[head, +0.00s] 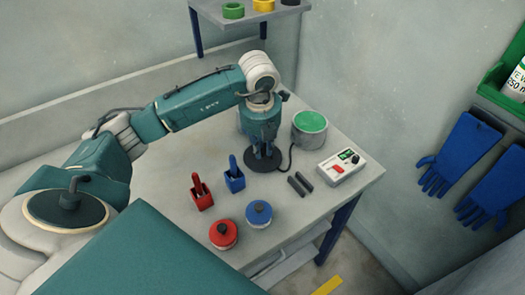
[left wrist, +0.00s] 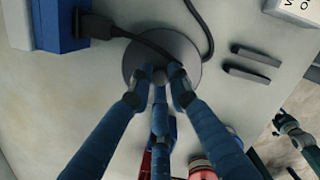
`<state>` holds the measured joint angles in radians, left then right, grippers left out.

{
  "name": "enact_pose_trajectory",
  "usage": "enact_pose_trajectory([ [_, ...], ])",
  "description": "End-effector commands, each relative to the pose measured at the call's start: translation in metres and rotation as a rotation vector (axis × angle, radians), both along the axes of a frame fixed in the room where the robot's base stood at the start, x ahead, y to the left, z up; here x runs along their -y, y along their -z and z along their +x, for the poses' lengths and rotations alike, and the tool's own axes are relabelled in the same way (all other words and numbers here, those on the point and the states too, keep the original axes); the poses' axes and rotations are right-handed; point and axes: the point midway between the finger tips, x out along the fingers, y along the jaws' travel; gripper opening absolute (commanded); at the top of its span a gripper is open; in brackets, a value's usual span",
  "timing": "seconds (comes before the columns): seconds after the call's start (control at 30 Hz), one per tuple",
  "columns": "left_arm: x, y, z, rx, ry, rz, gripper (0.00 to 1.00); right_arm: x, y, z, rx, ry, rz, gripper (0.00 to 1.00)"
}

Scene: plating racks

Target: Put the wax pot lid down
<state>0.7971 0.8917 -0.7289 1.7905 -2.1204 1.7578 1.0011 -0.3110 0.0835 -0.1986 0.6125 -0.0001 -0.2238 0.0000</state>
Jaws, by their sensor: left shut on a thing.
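The wax pot lid is a dark grey round disc (head: 256,166) on or just above the table in the head view. It shows large in the left wrist view (left wrist: 188,78). My left gripper (head: 262,150) is above the disc with its fingertips together at its middle, shut on it. The fingers hide its centre. The wax pot (head: 310,130), grey with green contents, stands open right of the gripper. Whether the lid touches the table is unclear. A teal and dark part at the right edge of the left wrist view looks like my right gripper (left wrist: 291,127); its jaws are unclear.
A black cable runs close beside the disc. Two dark bars (head: 300,184) and a white control box (head: 342,167) lie to its right.

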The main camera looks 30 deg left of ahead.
Motion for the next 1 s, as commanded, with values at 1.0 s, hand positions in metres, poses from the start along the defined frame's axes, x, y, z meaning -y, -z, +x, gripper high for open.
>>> enact_pose_trajectory([
  [1.0, 0.000, 0.022, 0.000, 0.000, -0.001, 0.000, 0.36, -0.003, -0.006, 0.014, 0.020, -0.001, 0.004, 0.40],
])
